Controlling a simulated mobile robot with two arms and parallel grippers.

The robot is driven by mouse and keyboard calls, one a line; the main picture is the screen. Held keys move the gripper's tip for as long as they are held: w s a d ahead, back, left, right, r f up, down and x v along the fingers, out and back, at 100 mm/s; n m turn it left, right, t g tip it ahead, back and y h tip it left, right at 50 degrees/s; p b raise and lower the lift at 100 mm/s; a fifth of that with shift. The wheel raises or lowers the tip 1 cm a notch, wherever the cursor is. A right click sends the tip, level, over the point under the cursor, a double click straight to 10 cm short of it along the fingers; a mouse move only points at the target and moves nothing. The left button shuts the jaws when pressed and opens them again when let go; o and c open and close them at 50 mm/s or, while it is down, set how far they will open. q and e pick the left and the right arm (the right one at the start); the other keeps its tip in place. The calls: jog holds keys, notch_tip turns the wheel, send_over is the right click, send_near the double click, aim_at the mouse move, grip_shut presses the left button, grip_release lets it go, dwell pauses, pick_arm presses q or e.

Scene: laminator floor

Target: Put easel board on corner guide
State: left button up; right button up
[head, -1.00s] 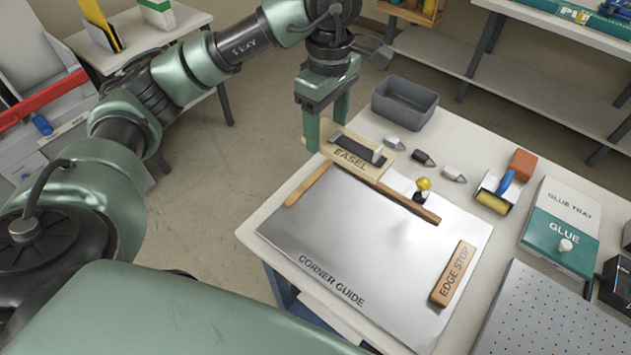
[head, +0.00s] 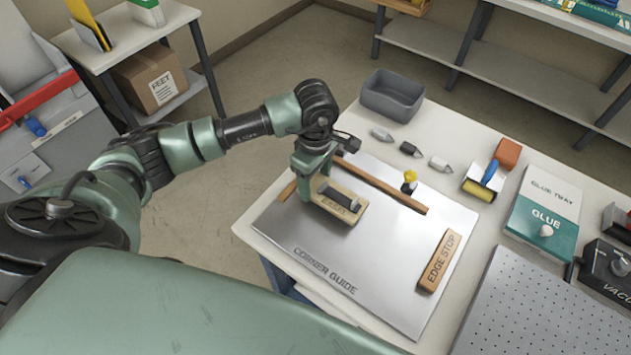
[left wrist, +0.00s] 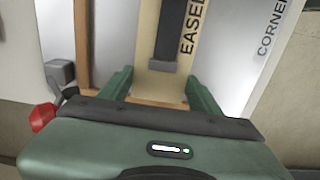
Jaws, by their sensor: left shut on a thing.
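The easel board (head: 349,216), a pale wooden board with a dark strip and "EASEL" lettering, is in my left gripper (head: 313,180). It is over the left part of the corner guide (head: 310,232), a shiny metal plate with wooden strips along its far and left edges. I cannot tell whether the board touches the plate. The left wrist view shows the easel board (left wrist: 198,12) between the two green fingers of the left gripper (left wrist: 160,88). The gripper hides the board's near end in the head view. My right gripper is not in view.
On the plate are the edge stop (head: 439,262) and a yellow-topped knob (head: 409,180). A grey bin (head: 392,97), several pointed pieces, a roller (head: 480,185) and a glue tray (head: 545,215) stand around it. The plate's middle is clear.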

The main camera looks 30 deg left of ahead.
pick_arm(q)
notch_tip(320, 180, down, 2)
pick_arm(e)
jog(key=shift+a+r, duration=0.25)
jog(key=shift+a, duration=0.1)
pick_arm(q)
jog(key=shift+f, duration=0.2)
jog(key=o, duration=1.4)
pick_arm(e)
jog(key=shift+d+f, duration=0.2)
pick_arm(q)
jog(key=shift+r, duration=0.1)
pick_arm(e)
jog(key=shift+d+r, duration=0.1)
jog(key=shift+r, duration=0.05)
